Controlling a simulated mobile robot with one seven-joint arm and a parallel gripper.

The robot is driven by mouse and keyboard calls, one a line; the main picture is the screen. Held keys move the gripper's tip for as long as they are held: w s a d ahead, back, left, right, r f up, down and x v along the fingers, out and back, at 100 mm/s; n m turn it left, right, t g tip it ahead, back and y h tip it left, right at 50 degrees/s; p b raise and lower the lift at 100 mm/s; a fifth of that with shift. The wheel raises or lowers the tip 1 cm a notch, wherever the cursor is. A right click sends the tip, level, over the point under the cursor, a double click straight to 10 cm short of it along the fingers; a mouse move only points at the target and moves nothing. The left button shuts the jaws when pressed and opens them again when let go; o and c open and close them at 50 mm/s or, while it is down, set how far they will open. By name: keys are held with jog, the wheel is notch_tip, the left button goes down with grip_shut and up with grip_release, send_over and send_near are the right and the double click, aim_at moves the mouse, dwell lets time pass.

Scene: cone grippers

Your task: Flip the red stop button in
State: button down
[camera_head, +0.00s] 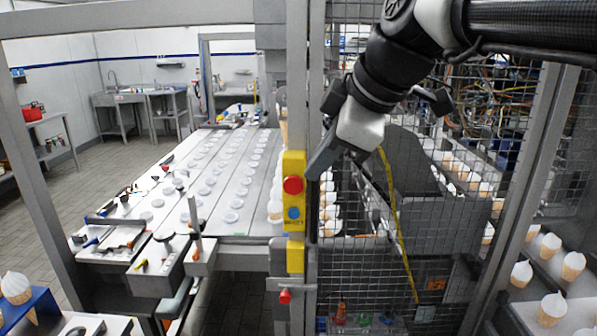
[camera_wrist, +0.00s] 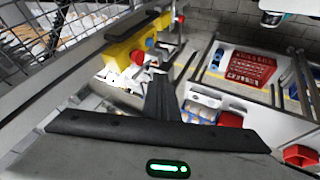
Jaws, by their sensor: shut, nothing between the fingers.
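The red stop button (camera_head: 293,185) is on the front of a yellow control box (camera_head: 294,223) on a grey post. A blue button (camera_head: 294,213) sits below it. In the wrist view, the red button (camera_wrist: 137,57) shows on the yellow box (camera_wrist: 117,52), with the blue button (camera_wrist: 149,43) beyond. My gripper (camera_head: 314,172) is shut and empty, pointing down and left, just right of the box. In the wrist view, its shut fingers (camera_wrist: 159,80) end close to the red button, right of and below it; I cannot tell whether they touch.
Wire-mesh fencing (camera_head: 360,205) stands right of the post, close to my arm. A lower yellow box (camera_head: 296,257) and a red-tipped handle (camera_head: 285,296) are below the control box. A conveyor table (camera_head: 235,215) with white discs lies left of the post.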

aim_at(298, 182)
jog(key=w+a+f, duration=0.1)
jog(key=w+f, duration=0.1)
jog(key=w+a+f, duration=0.1)
jog(key=w+f, duration=0.2)
jog(key=w+a+f+p, duration=0.1)
jog(key=w+f, duration=0.1)
jog(key=shift+w+a+f, duration=0.1)
jog(key=shift+w+f, duration=0.05)
jog(key=shift+w, duration=0.55)
